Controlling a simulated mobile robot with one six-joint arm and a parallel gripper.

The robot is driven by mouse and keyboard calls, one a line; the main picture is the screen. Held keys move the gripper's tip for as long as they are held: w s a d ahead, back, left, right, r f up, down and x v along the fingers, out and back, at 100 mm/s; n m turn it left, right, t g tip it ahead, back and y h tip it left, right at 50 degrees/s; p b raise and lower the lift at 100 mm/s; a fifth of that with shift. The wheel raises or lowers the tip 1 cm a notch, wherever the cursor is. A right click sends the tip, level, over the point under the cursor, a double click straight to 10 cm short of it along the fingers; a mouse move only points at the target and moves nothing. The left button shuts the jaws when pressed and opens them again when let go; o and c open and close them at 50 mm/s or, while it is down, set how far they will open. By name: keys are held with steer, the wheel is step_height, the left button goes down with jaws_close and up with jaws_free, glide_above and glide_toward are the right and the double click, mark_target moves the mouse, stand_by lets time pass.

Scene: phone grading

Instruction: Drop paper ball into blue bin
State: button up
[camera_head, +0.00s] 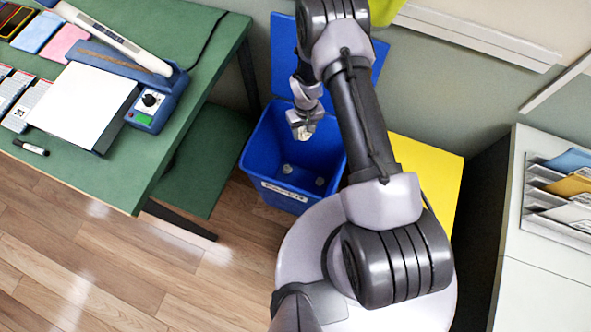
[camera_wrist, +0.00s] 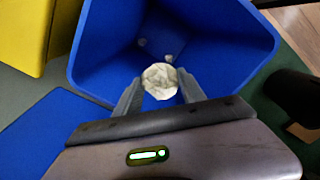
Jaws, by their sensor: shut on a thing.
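The blue bin (camera_head: 262,160) stands open on the floor, with its blue lid raised behind it. It also fills much of the wrist view (camera_wrist: 225,70). My gripper (camera_head: 302,130) is over the bin's opening. In the wrist view my gripper (camera_wrist: 160,92) is shut on a crumpled whitish paper ball (camera_wrist: 160,80), held between the two fingertips. The ball also shows small in the head view (camera_head: 303,133). A few small pale crumpled pieces lie on the bin's bottom, below the held ball.
A green table (camera_head: 90,178) with a blue-based device, white pad and other items stands at left. A yellow bin (camera_head: 435,170) is to the right of the blue bin, partly behind my arm. A white cabinet (camera_head: 545,270) with a paper tray stands at far right. Wooden floor is clear at lower left.

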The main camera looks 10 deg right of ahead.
step_height(320, 180, down, 7)
steer(key=b, duration=0.3)
steer(key=shift+b, duration=0.3)
steer(key=o, duration=1.4)
steer(key=shift+c, duration=0.2)
steer(key=shift+r, duration=0.2)
step_height(320, 180, up, 17)
steer(key=p, duration=0.5)
steer(key=shift+r+p, duration=0.1)
steer(key=shift+p, duration=0.2)
